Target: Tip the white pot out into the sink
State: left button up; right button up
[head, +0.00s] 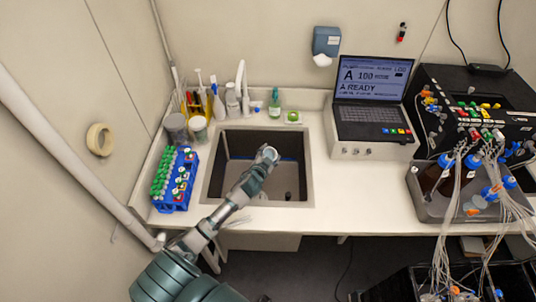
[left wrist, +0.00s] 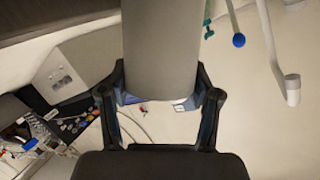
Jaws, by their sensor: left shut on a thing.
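The white pot (head: 268,153) shows in the head view as a small pale round shape at the tip of my left gripper (head: 259,168), over the sink (head: 238,143). In the left wrist view the pot (left wrist: 160,50) is a plain grey-white cylinder that fills the upper middle. The two black fingers of the left gripper (left wrist: 160,98) are shut on its sides. The pot's contents are hidden, and its exact tilt cannot be told. The sink is a dark rectangular basin with a pale rim. My right gripper is out of view.
A blue rack (head: 175,180) of green-capped tubes and grey jars (head: 198,130) stand left of the sink. A laptop (head: 370,95) and bioreactor equipment (head: 470,110) stand to the right.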

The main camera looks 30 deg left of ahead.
pick_arm(q)
jog(key=shift+d+r+m, duration=0.3)
jog(key=shift+d+m, duration=0.2)
jog(key=shift+d, duration=0.15)
jog(key=shift+f+m+t+y+b, duration=0.3)
jog(key=shift+f+m+y+b, duration=0.3)
jog(key=shift+m+b, duration=0.2)
jog(key=shift+d+f+m+t+y+b, duration=0.15)
jog(key=shift+d+f+m+y+b, duration=0.1)
jog(key=shift+m+b, duration=0.45)
jog(key=shift+d+f+m+t+y+b, duration=0.15)
jog(key=shift+f+m+y+b, duration=0.1)
jog(key=shift+m+b, duration=0.4)
jog(key=shift+d+f+m+t+y+b, duration=0.15)
jog(key=shift+m+t+y+b, duration=0.05)
jog(key=shift+m+b, duration=0.45)
jog(key=shift+d+f+m+t+y+b, duration=0.15)
jog(key=shift+m+t+y+b, duration=0.05)
jog(key=shift+m+b, duration=0.4)
jog(key=shift+d+f+m+t+b, duration=0.15)
jog(key=shift+m+t+b, duration=0.05)
jog(key=shift+m+b, duration=0.35)
jog(key=shift+d+f+m+t+b, duration=0.1)
jog(key=shift+d+m+t+b, duration=0.1)
jog(key=shift+m+b, duration=0.3)
